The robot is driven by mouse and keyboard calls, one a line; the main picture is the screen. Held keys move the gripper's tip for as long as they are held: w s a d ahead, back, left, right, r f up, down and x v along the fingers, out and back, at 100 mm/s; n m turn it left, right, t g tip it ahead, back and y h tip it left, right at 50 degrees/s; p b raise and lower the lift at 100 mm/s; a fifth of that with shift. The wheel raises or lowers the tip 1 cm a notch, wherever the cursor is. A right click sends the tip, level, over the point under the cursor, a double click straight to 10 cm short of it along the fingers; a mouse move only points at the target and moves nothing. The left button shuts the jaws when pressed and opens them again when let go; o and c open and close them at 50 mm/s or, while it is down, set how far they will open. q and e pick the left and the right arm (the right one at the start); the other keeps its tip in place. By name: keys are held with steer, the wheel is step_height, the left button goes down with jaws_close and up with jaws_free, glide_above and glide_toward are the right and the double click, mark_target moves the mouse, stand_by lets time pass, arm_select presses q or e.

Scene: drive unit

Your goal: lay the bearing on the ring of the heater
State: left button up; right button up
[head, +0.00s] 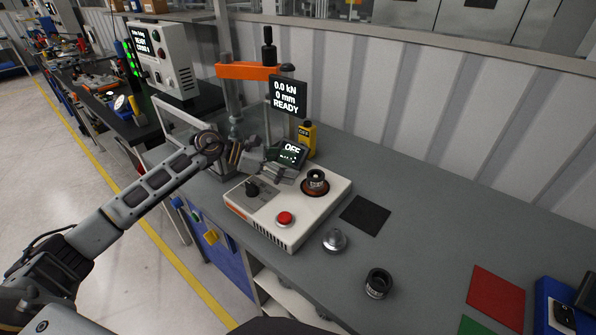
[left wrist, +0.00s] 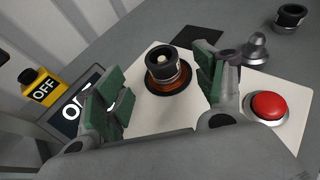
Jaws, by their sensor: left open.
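The heater (head: 262,224) is a white box with a red button and a dark knob. Its copper-coloured ring (head: 314,191) is at its right end. A short black cylinder with a pale inside, which looks like the bearing (head: 316,177), stands upright on the ring. My left gripper (head: 283,164) is over the heater's back left part, beside the OFF display. In the left wrist view its green-padded fingers (left wrist: 162,88) are apart, and the bearing (left wrist: 168,70) stands on the ring (left wrist: 169,87) beyond the gap between them. My right gripper is not in view.
A similar black cylinder (head: 378,283) and a silver domed piece (head: 334,240) stand on the grey bench, right of the heater. A black square (head: 365,215) and a red square (head: 496,297) lie on it. A press with an orange beam (head: 247,71) stands behind.

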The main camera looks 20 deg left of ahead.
arm_select(q)
steer(key=shift+v, duration=0.9)
steer(key=shift+s+a+r, duration=0.1)
steer(key=shift+a, duration=0.15)
steer(key=shift+s+a+r, duration=0.1)
steer(key=shift+a, duration=0.1)
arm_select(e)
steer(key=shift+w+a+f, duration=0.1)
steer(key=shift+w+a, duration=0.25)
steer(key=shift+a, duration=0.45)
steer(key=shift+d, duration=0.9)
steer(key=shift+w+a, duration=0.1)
